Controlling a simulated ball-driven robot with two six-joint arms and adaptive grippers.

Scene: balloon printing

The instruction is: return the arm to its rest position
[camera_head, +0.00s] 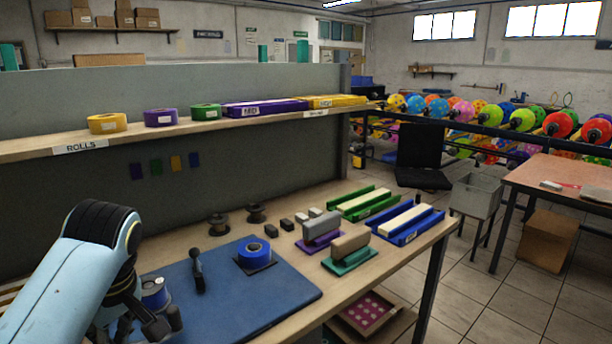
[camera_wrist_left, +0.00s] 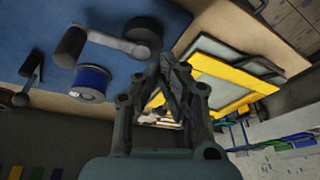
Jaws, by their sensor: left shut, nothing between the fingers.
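My left arm (camera_head: 75,270) comes in from the lower left. Its gripper (camera_head: 160,328) is low over the front left of the blue mat (camera_head: 220,285), partly cut off by the picture's bottom edge. In the left wrist view the fingers (camera_wrist_left: 175,68) are together, with nothing held between them. A blue roll (camera_head: 155,293) stands just behind the gripper, partly covered by the arm; a blue roll on a dark holder also shows in the wrist view (camera_wrist_left: 90,82). My right gripper is in neither view.
On the mat are a dark upright handle (camera_head: 198,270) and another blue roll (camera_head: 254,252). Blocks and green and blue trays (camera_head: 408,222) stand to the right. A shelf (camera_head: 75,149) with rolls runs behind. The wrist view shows a yellow frame (camera_wrist_left: 215,70).

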